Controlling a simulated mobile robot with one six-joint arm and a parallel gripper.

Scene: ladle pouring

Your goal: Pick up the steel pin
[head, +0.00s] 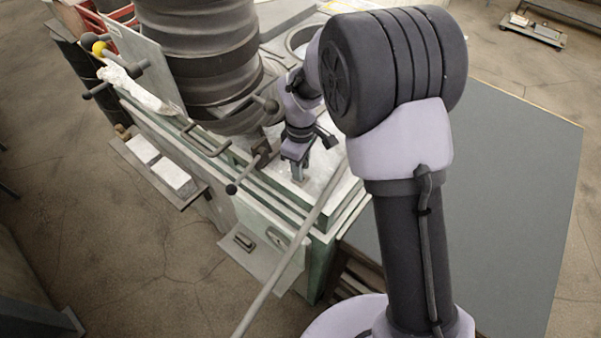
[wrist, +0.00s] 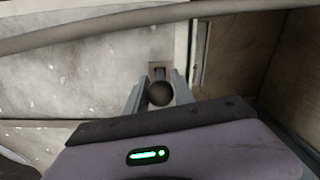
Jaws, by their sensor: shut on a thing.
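My gripper (head: 297,172) reaches down over the pale top of the green-sided stand (head: 325,240) in the head view. In the wrist view its two grey fingers (wrist: 158,100) close from both sides on a dark round end, which I take to be the steel pin (wrist: 159,93). The rest of the pin is hidden below this end. A small grey bracket (wrist: 157,70) shows just behind it. In the head view the pin is too small and covered to make out clearly, and I cannot tell whether it is clear of the stand.
A large dark ribbed vessel (head: 200,50) stands left of my gripper. Ball-ended handles (head: 231,188) stick out beside it. A long grey rod (head: 290,252) slopes past the stand's front; a rod also crosses the wrist view (wrist: 90,32). A broad grey surface (head: 515,190) lies clear at right.

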